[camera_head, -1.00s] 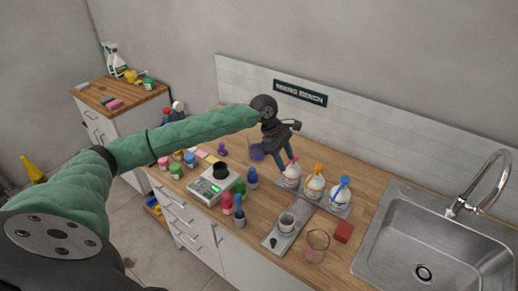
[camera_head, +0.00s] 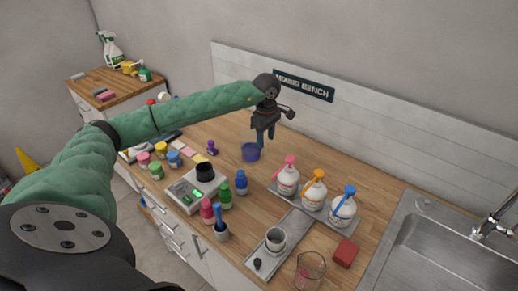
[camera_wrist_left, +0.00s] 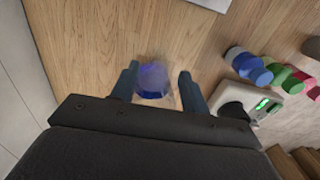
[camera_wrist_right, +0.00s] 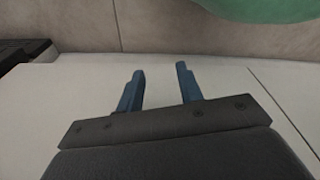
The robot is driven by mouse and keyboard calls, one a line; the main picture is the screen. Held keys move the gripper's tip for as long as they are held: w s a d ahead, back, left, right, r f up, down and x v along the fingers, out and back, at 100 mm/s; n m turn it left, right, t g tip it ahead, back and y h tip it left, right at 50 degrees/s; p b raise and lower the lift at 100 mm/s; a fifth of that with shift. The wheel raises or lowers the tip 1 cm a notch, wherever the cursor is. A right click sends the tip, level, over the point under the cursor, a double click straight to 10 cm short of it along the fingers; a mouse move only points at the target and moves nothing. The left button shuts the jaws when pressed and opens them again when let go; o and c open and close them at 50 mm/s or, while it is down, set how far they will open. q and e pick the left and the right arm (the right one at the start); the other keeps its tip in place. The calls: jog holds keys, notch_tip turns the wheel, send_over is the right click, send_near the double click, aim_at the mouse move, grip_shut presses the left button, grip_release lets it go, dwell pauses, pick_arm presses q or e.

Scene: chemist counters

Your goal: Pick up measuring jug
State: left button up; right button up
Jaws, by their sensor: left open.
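A small clear vessel with blue-violet contents (camera_head: 251,152), which looks like the measuring jug, stands on the wooden counter near the back wall. My left gripper (camera_head: 264,138) is open, just above and beside it. In the left wrist view the jug (camera_wrist_left: 153,82) shows between the two spread blue fingers (camera_wrist_left: 159,72), nearer the left one; I cannot tell whether they touch it. A second clear glass vessel with a little pink in it (camera_head: 309,270) stands at the counter's front edge. My right gripper (camera_wrist_right: 160,72) is open and empty, in front of white cabinet panels.
Three white pump bottles (camera_head: 314,192) stand on a grey tray to the right of the jug. A scale (camera_head: 194,190) with a black cup and several coloured bottles (camera_head: 240,182) stand in front. A sink (camera_head: 440,250) is at the right. Bare wood surrounds the jug.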

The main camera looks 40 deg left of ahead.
aim_at(266, 148)
pick_arm(q)
jog(key=shift+a+f, duration=0.15)
jog(key=shift+s+f+p, duration=0.3)
jog(key=shift+s+p, duration=0.05)
jog(key=shift+p, duration=0.2)
jog(key=shift+f, duration=0.25)
jog(key=shift+w+f, duration=0.3)
jog(key=shift+f, duration=0.15)
jog(key=shift+f+p, duration=0.15)
jog(key=shift+p, duration=0.25)
jog(key=f+p, duration=0.3)
jog(key=f, duration=0.1)
jog(key=shift+w+d, duration=0.1)
jog(key=shift+d, duration=0.15)
jog(key=shift+f, duration=0.3)
pick_arm(e)
jog(key=s+d+f, duration=0.3)
jog(key=s+f, duration=0.2)
jog(key=s, duration=0.3)
jog(key=shift+s+d, duration=0.15)
jog(key=shift+s, duration=0.15)
pick_arm(q)
grip_shut()
